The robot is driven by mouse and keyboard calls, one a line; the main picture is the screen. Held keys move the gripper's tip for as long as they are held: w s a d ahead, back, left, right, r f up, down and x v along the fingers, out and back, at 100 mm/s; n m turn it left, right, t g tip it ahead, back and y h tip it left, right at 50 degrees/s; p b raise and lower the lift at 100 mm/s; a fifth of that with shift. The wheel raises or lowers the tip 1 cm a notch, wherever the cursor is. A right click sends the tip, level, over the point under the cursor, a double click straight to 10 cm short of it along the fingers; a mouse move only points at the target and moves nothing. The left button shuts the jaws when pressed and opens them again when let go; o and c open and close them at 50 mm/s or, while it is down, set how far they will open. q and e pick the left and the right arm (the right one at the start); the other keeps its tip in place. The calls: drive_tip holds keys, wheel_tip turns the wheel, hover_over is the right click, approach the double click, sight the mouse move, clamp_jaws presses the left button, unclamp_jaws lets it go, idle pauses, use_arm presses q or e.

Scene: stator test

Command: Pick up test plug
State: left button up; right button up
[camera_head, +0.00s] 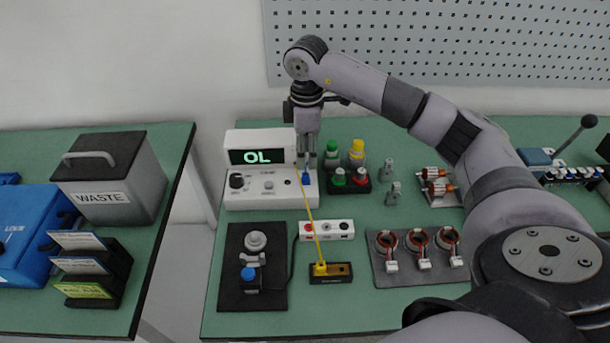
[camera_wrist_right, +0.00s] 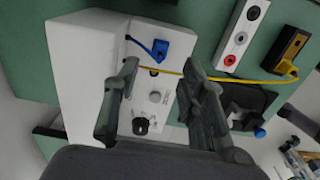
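A yellow plug (camera_head: 320,268) sits in a small black holder (camera_head: 340,273) on the right table; it also shows in the wrist view (camera_wrist_right: 286,67). A yellow cable (camera_head: 312,225) runs from it up to the white meter (camera_head: 272,183). A blue plug (camera_head: 307,180) is at the meter's front right; it also shows in the wrist view (camera_wrist_right: 158,48). I cannot tell which plug is the test plug. My right gripper (camera_head: 306,165) is over the meter beside the blue plug. In the wrist view its fingers (camera_wrist_right: 160,66) are apart with nothing held. My left gripper is not in view.
The meter display (camera_head: 264,156) reads OL. A white socket strip (camera_head: 326,230), a black fixture (camera_head: 252,275) and a tray of stators (camera_head: 421,277) stand in front. Coloured terminals (camera_head: 347,179) are close right of the gripper. A waste bin (camera_head: 108,180) is on the left table.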

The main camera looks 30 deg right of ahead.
sight(306, 173)
drive_tip(key=shift+f, duration=0.95)
drive_tip(key=shift+f+p, duration=0.35)
drive_tip(key=shift+f, duration=0.25)
wheel_tip(306, 173, down, 4)
drive_tip(key=shift+a+f+p, duration=0.1)
drive_tip(key=shift+f+p, duration=0.05)
drive_tip(key=shift+p, duration=0.35)
drive_tip(key=shift+c, duration=0.2)
clamp_jaws()
